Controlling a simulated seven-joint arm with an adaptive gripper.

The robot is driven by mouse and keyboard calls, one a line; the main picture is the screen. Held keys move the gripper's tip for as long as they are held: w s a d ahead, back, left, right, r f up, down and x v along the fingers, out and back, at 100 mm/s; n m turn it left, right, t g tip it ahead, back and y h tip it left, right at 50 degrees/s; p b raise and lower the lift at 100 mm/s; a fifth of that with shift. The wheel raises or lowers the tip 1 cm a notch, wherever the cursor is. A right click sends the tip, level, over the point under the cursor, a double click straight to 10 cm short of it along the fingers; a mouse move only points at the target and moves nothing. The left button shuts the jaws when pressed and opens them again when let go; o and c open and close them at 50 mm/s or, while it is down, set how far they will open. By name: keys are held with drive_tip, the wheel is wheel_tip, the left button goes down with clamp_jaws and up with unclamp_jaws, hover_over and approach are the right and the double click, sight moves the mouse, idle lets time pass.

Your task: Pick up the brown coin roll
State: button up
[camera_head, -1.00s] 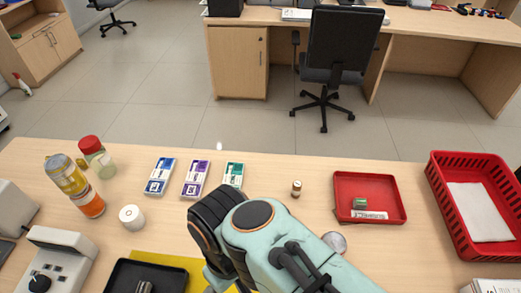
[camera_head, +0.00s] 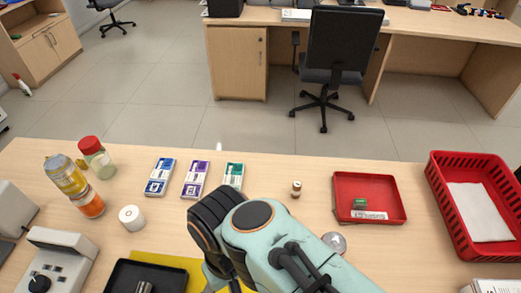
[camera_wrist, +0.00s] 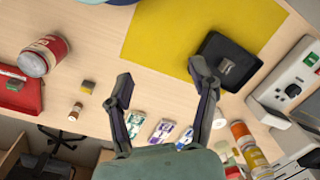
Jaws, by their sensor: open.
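The brown coin roll (camera_head: 297,189) is a small cylinder with a pale band, standing upright on the counter left of the red tray. It also shows in the wrist view (camera_wrist: 75,111), to the left of my gripper. My gripper (camera_wrist: 160,82) is open and empty, its two fingers spread wide above the counter, apart from the roll. In the head view my arm hides the fingertips.
A small dark and tan block (camera_wrist: 88,87) lies between roll and gripper. A red-labelled can (camera_wrist: 42,57) stands nearby. The red tray (camera_head: 345,180) holds a green item. Banknote bundles (camera_head: 195,179) lie left. A black tray (camera_wrist: 247,42) sits partly on a yellow mat (camera_wrist: 165,40).

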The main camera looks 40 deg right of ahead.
drive_tip(key=w+d+r+m+t+h, duration=0.1)
drive_tip(key=w+d+r+m+t, duration=0.15)
drive_tip(key=w+m, duration=0.45)
drive_tip(key=w+d+r+m+t, duration=0.1)
drive_tip(key=w+r+m, duration=0.3)
drive_tip(key=m, duration=0.5)
drive_tip(key=w+d+f+m+h, duration=0.1)
drive_tip(key=w+d+f+m, duration=0.1)
drive_tip(key=w+d+m, duration=0.7)
drive_tip(key=m+g+y, duration=0.1)
drive_tip(key=m+g, duration=0.3)
drive_tip(key=m, duration=0.7)
approach(297, 184)
drive_tip(key=shift+t, duration=0.25)
drive_tip(key=f, duration=0.5)
drive_tip(key=shift+s+d+f, duration=0.1)
drive_tip(key=shift+s+d, duration=0.05)
drive_tip(key=shift+s, duration=0.05)
wheel_tip(297, 184, down, 6)
drive_tip(key=shift+f, duration=0.2)
